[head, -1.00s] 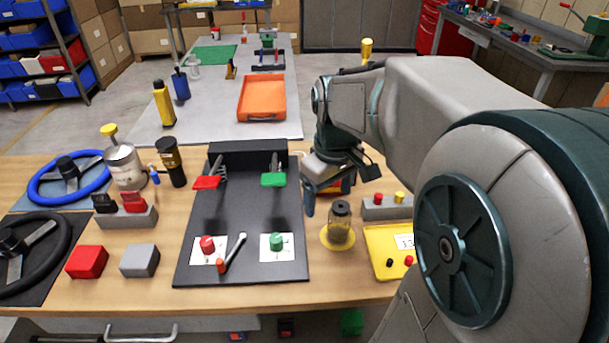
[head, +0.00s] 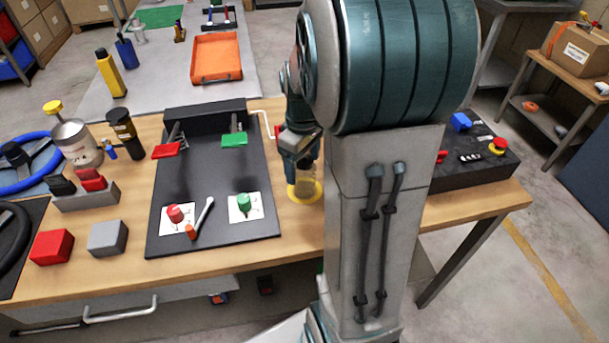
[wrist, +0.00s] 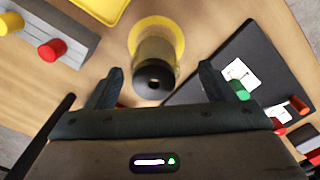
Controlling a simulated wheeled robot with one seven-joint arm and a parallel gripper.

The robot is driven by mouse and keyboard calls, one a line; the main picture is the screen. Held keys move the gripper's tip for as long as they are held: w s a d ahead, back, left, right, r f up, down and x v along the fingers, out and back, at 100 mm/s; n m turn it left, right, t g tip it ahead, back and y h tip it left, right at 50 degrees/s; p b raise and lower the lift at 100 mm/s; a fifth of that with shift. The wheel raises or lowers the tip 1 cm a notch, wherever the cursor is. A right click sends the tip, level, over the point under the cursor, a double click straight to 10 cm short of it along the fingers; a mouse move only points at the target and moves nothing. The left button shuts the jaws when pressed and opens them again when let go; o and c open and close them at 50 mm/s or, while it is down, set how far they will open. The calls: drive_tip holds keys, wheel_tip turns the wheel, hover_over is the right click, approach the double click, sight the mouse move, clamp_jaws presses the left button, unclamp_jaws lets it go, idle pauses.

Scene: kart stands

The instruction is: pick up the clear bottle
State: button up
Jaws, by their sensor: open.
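The clear bottle (wrist: 155,52) has a dark cap and stands on a round yellow base (wrist: 178,28) in the wrist view. In the head view the bottle (head: 305,183) is partly hidden behind my gripper (head: 298,155) and arm. My gripper (wrist: 158,72) is open and empty, with one finger on each side of the capped end of the bottle in the wrist view. Gaps show between both fingers and the bottle. I cannot tell how far down the fingers reach along it.
A black board (head: 211,215) with red and green knobs lies left of the bottle. In the wrist view a yellow tray (wrist: 100,6) and a grey block with a red button (wrist: 75,50) are at upper left. My arm covers the table right of the bottle.

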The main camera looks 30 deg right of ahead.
drive_tip(key=f, duration=0.4)
drive_tip(key=shift+w+d+f, duration=0.1)
drive_tip(key=shift+d+f, duration=0.15)
drive_tip(key=shift+c, duration=0.4)
drive_tip(key=c, duration=1)
drive_tip(key=shift+r, duration=0.1)
